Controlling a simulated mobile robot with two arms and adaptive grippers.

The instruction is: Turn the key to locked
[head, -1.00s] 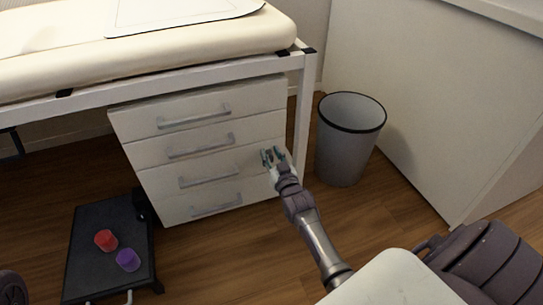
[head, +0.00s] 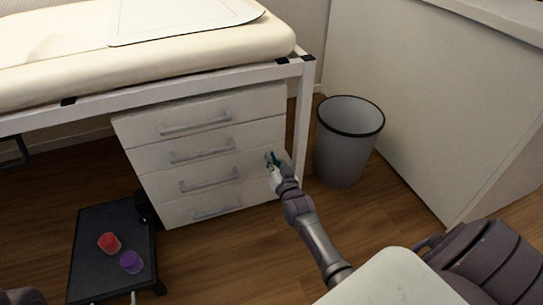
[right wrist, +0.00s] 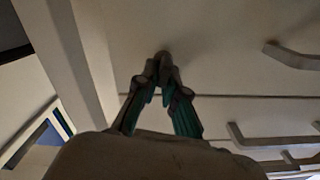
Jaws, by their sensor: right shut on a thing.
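My right gripper (head: 272,158) is at the right side of the front of a white drawer cabinet (head: 146,159). In the right wrist view its two fingers (right wrist: 164,92) are drawn together at their tips around a small dark key (right wrist: 163,57) at the cabinet front. The key is small and mostly covered by the fingers, so its angle cannot be made out. In the head view the key is hidden by the gripper. My left gripper is not in view.
A grey bin (head: 346,142) stands right of the cabinet. A black step stool (head: 92,222) holds a red cup-like object (head: 108,243) and a purple one (head: 131,262). A cream padded table (head: 200,45) is above the cabinet, and the drawers have bar handles (head: 197,121).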

